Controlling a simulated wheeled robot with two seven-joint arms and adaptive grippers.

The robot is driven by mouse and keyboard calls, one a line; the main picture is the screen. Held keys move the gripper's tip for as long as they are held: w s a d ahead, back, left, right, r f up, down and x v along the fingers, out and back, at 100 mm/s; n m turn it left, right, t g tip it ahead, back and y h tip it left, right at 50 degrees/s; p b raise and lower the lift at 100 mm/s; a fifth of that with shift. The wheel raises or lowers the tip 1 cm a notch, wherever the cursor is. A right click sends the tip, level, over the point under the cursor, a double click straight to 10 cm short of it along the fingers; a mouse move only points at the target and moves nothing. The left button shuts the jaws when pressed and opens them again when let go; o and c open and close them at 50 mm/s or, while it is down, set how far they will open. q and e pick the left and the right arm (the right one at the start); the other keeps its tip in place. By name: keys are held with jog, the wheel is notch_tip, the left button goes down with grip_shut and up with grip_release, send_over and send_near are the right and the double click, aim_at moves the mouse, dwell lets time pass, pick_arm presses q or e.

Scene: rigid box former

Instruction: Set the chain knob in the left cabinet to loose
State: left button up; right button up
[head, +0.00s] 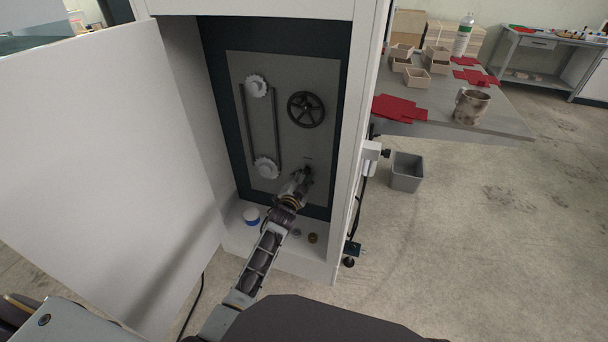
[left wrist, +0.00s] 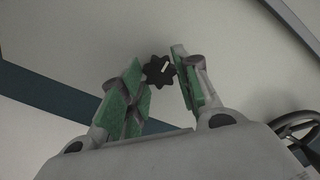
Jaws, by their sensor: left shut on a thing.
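The left cabinet (head: 172,70) stands open, with a grey panel (head: 285,90) inside that carries a chain on two toothed wheels and a black handwheel (head: 306,109). My left arm reaches into the cabinet, and my left gripper (head: 306,173) is at the lower right of the panel. In the left wrist view, the chain knob (left wrist: 158,72) is black and lobed with a white pointer mark. It sits between the green-padded fingertips of my left gripper (left wrist: 160,80), which is shut on it. The head view shows the knob mostly hidden by the gripper. Its setting labels are unreadable. My right gripper is out of view.
The white cabinet door (head: 110,160) stands open at left. A blue-and-white tub (head: 251,215) and small round parts (head: 313,238) lie on the cabinet floor. Right of the cabinet are a grey bin (head: 407,172) and a table (head: 500,118) with red sheets, boxes and a mug.

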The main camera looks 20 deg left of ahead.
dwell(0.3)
pick_arm(q)
jog(key=o, duration=1)
jog(key=shift+s, duration=0.15)
jog(key=shift+s+a, duration=0.15)
jog(key=shift+s, duration=5.7)
